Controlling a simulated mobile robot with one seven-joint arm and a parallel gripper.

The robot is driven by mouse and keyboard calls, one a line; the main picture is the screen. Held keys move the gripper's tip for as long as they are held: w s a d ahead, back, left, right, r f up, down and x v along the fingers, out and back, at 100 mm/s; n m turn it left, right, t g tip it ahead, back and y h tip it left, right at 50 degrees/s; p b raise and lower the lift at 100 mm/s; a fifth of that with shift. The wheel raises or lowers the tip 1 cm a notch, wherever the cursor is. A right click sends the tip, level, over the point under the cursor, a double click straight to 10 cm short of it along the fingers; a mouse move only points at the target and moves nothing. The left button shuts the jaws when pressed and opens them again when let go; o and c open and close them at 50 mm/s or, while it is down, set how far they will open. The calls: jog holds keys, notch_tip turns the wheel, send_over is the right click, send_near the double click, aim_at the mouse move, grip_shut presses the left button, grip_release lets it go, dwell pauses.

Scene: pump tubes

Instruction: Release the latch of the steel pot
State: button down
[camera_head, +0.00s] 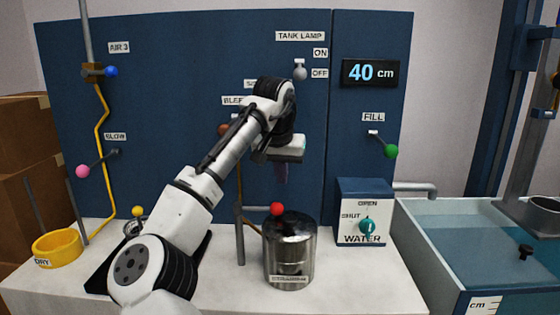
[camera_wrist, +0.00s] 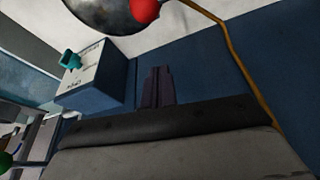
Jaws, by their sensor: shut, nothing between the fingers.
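The steel pot (camera_head: 289,255) stands on the white counter, a shiny cylinder with a dark lid and a label low on its front. A red ball knob (camera_head: 277,209) shows at the top back of the pot, by a bar from the post beside it. In the wrist view, part of the round pot (camera_wrist: 98,12) and the red knob (camera_wrist: 145,10) are cut by the top edge. My gripper (camera_head: 281,178) points down above the pot, apart from it and the knob. Its dark fingers (camera_wrist: 155,88) are shut and empty. Which part is the latch is unclear.
A grey post (camera_head: 239,240) stands left of the pot. The blue water box (camera_head: 364,195) with a teal knob is to the right, beside a water tank (camera_head: 470,235). A yellow dry bowl (camera_head: 57,248) is far left. The counter front right of the pot is clear.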

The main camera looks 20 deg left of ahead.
aim_at(260, 208)
jog(key=shift+s+d+f, duration=0.1)
jog(key=shift+s+f, duration=0.6)
jog(key=shift+f, duration=0.25)
jog(key=shift+s+d+f, duration=0.1)
jog(key=shift+s+f, duration=0.6)
jog(key=shift+f, duration=0.2)
jog(key=shift+r+p, duration=0.1)
jog(key=shift+p, duration=0.75)
